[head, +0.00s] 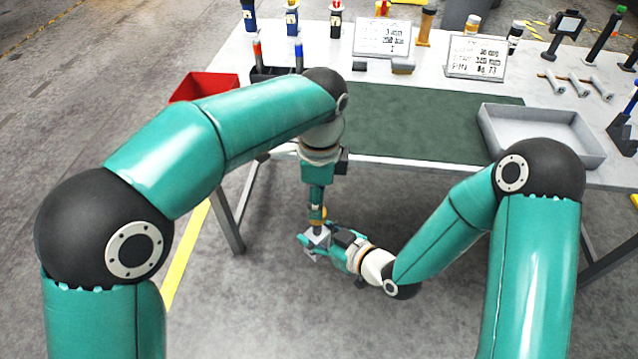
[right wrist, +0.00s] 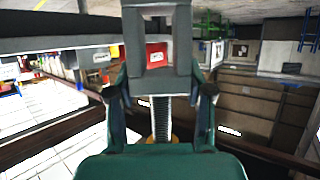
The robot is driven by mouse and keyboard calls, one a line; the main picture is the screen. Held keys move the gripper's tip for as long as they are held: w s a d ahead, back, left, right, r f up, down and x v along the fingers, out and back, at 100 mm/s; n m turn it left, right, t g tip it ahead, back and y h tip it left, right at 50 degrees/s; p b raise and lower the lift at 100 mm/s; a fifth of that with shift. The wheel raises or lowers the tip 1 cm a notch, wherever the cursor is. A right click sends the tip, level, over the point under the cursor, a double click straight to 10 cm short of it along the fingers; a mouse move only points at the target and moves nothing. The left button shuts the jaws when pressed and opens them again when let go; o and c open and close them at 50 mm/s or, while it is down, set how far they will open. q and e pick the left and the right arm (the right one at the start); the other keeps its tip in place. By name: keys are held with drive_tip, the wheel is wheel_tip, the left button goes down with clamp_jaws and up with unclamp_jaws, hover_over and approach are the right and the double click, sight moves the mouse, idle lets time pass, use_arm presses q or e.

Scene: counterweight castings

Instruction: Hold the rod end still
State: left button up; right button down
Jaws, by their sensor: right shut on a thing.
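The rod end is a grey forked piece with a threaded shank. It shows small in the head view (head: 318,236), and its fork (right wrist: 131,50) and thread (right wrist: 160,112) show in the right wrist view. My right gripper (head: 312,242) is shut on it, in front of the table's near edge. My left gripper (head: 317,208) points down just above it. An orange-yellow round piece (head: 319,216) is at the left gripper's tip. It also shows by the thread in the right wrist view (right wrist: 160,139). Whether the left fingers close on it is too small to tell.
The table (head: 400,163) carries a green mat (head: 420,125), a grey tray (head: 540,140), and a red bin (head: 205,86) at its left. The floor below the grippers is clear.

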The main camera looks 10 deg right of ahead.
use_arm(q)
drive_tip(key=n, duration=0.4)
drive_tip(key=shift+r+n, duration=0.1)
drive_tip(key=shift+n, duration=0.2)
drive_tip(key=n, duration=0.6)
drive_tip(key=shift+r+n, duration=0.1)
drive_tip(key=shift+n, duration=0.2)
drive_tip(key=n, duration=0.4)
drive_tip(key=shift+a+r+n, duration=0.1)
drive_tip(key=shift+n, duration=0.2)
drive_tip(key=n, duration=1.1)
drive_tip(key=shift+r, duration=0.25)
drive_tip(key=n, duration=0.4)
drive_tip(key=shift+r, duration=0.1)
drive_tip(key=n, duration=0.4)
drive_tip(key=shift+r+n, duration=0.15)
drive_tip(key=shift+n, duration=0.15)
drive_tip(key=n, duration=0.4)
drive_tip(key=shift+r, duration=0.25)
drive_tip(key=shift+n, duration=0.3)
drive_tip(key=shift+d+r, duration=0.2)
drive_tip(key=shift+r, duration=0.15)
drive_tip(key=shift+f, duration=0.15)
